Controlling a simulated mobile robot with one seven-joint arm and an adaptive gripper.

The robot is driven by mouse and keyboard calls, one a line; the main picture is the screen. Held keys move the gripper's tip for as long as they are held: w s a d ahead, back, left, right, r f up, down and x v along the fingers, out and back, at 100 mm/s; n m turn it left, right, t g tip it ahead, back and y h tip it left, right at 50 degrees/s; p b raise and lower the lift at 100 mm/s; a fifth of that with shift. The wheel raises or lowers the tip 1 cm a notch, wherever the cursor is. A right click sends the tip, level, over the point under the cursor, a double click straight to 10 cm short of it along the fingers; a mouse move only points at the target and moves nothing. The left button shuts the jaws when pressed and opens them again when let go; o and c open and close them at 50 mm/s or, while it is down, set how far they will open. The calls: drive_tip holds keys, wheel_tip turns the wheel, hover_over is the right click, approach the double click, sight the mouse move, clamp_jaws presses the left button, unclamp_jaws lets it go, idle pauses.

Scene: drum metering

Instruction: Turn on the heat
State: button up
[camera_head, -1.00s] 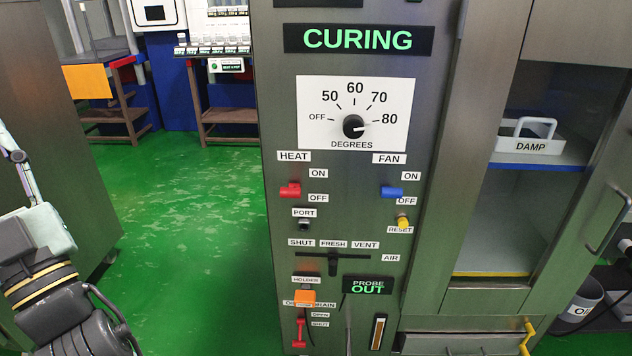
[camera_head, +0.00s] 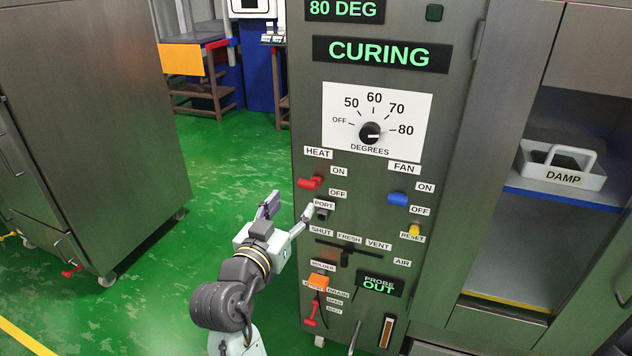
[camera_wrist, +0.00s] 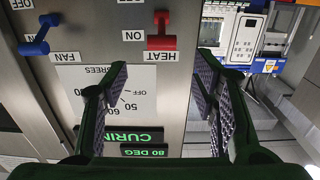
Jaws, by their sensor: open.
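The red HEAT lever (camera_head: 311,182) is on the left of the curing cabinet's front, beside the ON and OFF labels. I cannot tell for sure which way it is set. It also shows at the top middle of the wrist view (camera_wrist: 161,41). My gripper (camera_head: 289,210) is open and empty, low and left of the lever in the head view, one finger overlapping the panel near the PORT label. In the wrist view, which is upside down, its fingers (camera_wrist: 161,75) stand apart on either side of the lever's line, not touching it.
The blue FAN lever (camera_head: 398,198) is to the right. The black temperature dial (camera_head: 370,132) points near 80, and a display (camera_head: 343,9) reads 80 DEG. The slider (camera_head: 345,257) and orange holder part (camera_head: 317,282) are below.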

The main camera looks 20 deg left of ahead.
sight(306, 184)
drive_tip(key=w+p, duration=0.3)
drive_tip(key=w, duration=0.7)
drive_tip(key=shift+w+d, duration=0.1)
drive_tip(key=shift+w, duration=0.1)
clamp_jaws()
idle(0.3)
